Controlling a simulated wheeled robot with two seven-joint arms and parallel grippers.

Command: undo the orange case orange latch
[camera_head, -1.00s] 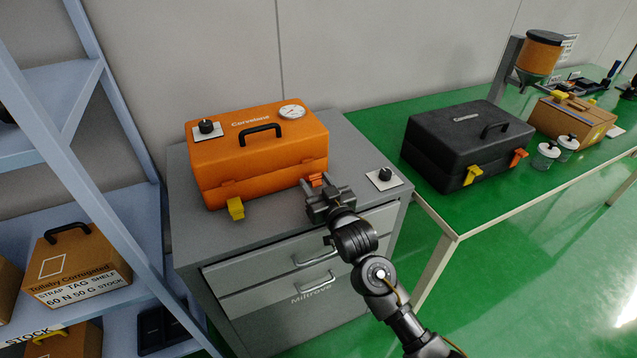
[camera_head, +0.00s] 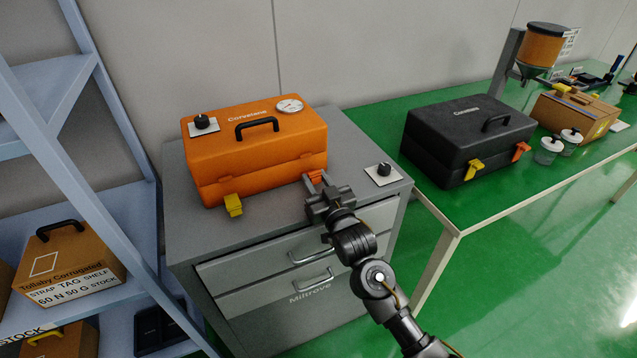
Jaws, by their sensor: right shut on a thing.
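The orange case (camera_head: 250,150) stands closed on the grey drawer cabinet, with a black handle and a round dial on its lid. Its orange latch (camera_head: 315,176) is on the front face near the right corner. A yellow latch (camera_head: 233,205) is on the front face at the left. My right gripper (camera_head: 318,190) is at the orange latch and shut on it; the fingers partly hide the latch, so its exact angle is hard to tell. My left gripper is not in view.
The cabinet top (camera_head: 350,165) has a white plate with a black knob (camera_head: 384,170) right of the gripper. A black case (camera_head: 465,140) with yellow and orange latches stands on the green table (camera_head: 440,205). A blue shelf (camera_head: 120,210) stands close at the left.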

